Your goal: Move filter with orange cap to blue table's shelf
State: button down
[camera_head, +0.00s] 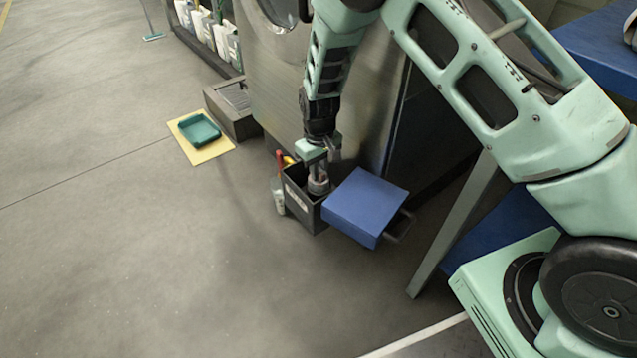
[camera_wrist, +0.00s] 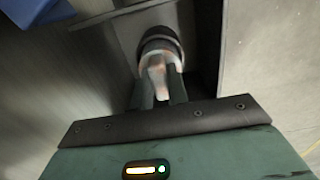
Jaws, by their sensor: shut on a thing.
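My gripper (camera_head: 318,165) points down over an open dark box (camera_head: 303,210) on the floor. It is shut on a grey, rounded filter (camera_head: 318,186), which sits low at the box's opening. In the wrist view the fingers (camera_wrist: 160,92) grip a pale, faintly orange part on top of the filter (camera_wrist: 160,38). The cap's colour is hard to make out, and the filter's lower part is hidden. The blue table (camera_head: 600,45) stands at the right, with its blue lower shelf (camera_head: 505,235) partly hidden behind my arm.
A blue case (camera_head: 366,200) with a dark handle adjoins the dark box on its right. A bottle (camera_head: 278,195) stands at its left. A metal cabinet (camera_head: 290,85) rises behind, and a grey table leg (camera_head: 455,225) stands before the shelf. The floor at left front is clear.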

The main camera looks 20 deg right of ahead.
jog(key=shift+r+p, duration=3.05)
jog(key=shift+r, duration=0.6)
jog(key=shift+r, duration=0.1)
